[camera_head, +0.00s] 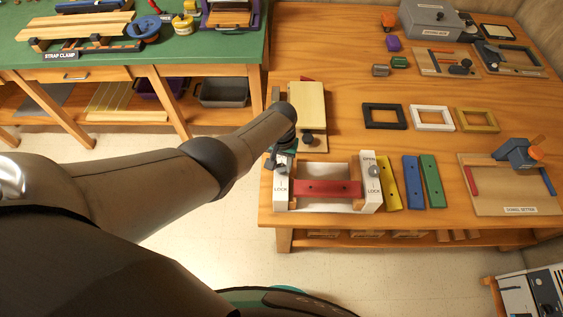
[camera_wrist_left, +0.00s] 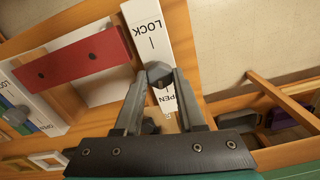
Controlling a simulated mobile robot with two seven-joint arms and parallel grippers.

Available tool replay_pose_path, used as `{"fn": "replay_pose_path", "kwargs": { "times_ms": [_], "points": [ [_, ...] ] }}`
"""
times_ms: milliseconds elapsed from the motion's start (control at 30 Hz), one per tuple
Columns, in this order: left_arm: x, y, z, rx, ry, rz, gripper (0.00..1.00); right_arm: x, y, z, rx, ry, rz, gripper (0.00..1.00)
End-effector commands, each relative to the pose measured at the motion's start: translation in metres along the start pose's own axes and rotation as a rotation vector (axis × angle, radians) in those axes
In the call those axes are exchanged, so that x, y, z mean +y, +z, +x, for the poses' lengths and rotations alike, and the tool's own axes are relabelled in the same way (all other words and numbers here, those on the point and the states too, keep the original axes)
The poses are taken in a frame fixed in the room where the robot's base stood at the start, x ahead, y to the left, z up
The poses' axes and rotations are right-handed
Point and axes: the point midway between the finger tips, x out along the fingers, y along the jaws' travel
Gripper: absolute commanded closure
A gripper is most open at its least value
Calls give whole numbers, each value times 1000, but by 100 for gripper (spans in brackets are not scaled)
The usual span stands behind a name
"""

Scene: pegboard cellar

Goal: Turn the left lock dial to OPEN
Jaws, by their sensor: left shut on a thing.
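The lock fixture holds a red bar (camera_head: 328,188) between two white end plates. The left plate (camera_head: 280,195) shows LOCK in the head view; in the wrist view both LOCK and OPEN show on it. My left gripper (camera_wrist_left: 160,76) is over this plate, its fingers shut on the dark grey left dial (camera_wrist_left: 159,73). In the head view my arm and gripper (camera_head: 281,161) hide most of that dial. I cannot tell which mark it points to. The right plate (camera_head: 370,193) carries a grey right dial (camera_head: 375,171) between OPEN and LOCK. My right gripper is out of view.
Yellow (camera_head: 388,184), blue (camera_head: 411,182) and green (camera_head: 432,181) bars lie right of the fixture. A wooden block (camera_head: 310,103) lies behind it. Black (camera_head: 384,116), white (camera_head: 432,118) and tan (camera_head: 477,119) frames lie farther back. The table's front edge is close to the fixture.

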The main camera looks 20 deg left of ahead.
Motion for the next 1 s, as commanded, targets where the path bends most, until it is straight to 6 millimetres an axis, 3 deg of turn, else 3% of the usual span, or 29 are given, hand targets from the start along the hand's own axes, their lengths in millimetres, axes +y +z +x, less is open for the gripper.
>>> {"fn": "replay_pose_path", "kwargs": {
  "times_ms": [400, 967, 1000],
  "points": [
    [0, 0, 0, -2, 0, -195, 100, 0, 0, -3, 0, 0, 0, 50],
    [0, 0, 0, -1, 0, -224, 100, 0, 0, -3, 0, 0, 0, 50],
    [0, 0, 0, -1, 0, -224, 58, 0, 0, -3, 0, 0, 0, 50]
  ]
}}
